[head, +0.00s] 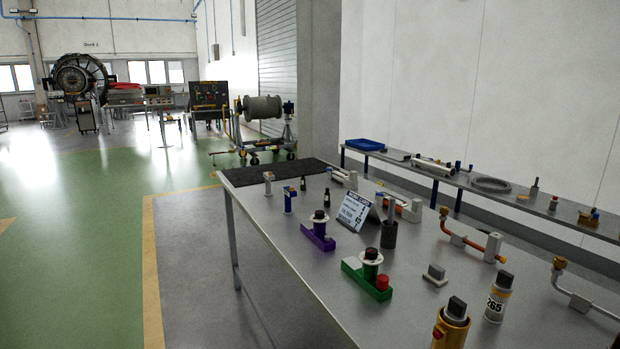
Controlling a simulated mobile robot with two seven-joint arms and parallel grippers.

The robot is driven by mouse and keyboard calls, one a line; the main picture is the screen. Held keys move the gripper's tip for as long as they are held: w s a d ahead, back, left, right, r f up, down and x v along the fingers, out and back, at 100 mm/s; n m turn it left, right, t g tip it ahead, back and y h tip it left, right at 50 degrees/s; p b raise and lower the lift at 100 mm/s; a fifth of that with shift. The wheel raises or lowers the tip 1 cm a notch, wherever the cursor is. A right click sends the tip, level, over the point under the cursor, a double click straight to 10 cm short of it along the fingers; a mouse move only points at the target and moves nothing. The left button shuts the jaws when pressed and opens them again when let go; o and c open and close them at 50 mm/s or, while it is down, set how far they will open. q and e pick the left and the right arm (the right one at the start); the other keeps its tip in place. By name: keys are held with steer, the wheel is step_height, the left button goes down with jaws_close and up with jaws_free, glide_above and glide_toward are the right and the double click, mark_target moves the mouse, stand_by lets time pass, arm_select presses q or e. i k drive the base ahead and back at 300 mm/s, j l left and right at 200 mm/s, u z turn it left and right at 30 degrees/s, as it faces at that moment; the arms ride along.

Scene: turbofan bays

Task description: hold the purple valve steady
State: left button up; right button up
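The purple valve (319,239) stands upright on the grey workbench (270,235), left of the middle of the bench top. It has a purple base, a dark body, a white disc and a dark top with a small red spot. Nothing is touching it. A similar green valve (354,272) with a red cap stands nearer and to the right, apart from it. Neither of my grippers shows in the head view.
A work card (354,212) and a dark cup (388,235) stand right of the purple valve. A yellow canister (451,328) and a white can (497,299) stand at the near edge. A blue-topped piece (290,202) stands farther back. Green floor (90,240) lies clear to the left.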

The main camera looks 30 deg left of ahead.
mark_target(319, 214)
steer(key=i+j, duration=0.15)
steer(key=j, duration=0.25)
steer(key=i+j+z, duration=0.1)
steer(key=j, duration=0.35)
steer(key=i+j, duration=0.2)
steer(key=j, duration=0.25)
steer(key=i+j+z, duration=0.1)
steer(key=j, duration=0.3)
steer(key=i+j, duration=0.15)
steer(key=j, duration=0.3)
steer(key=i+j+z, duration=0.1)
steer(key=j, duration=0.35)
